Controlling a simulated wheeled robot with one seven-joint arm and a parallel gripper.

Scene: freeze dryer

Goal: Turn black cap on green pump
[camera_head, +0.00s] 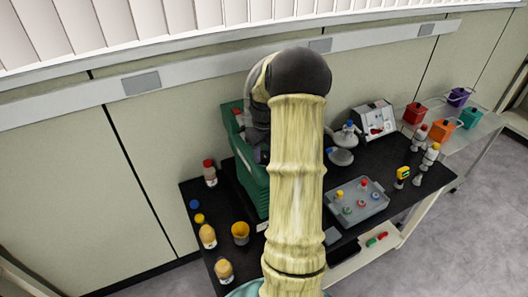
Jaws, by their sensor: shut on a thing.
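The green pump (253,183) stands on the black table, left of my arm and partly covered by it. My gripper (262,153) shows only as a small dark shape at the upper right side of the pump, below my bent wrist. It is shut on the black cap there. The cap itself is hidden or merges with the dark gripper, so its turn angle cannot be told.
A grey tray (357,207) with several small flasks lies right of my arm. Bottles, including a red-capped one (210,176), and an orange cup (240,233) stand left. A white instrument (374,120) stands behind. The wall is close behind the table.

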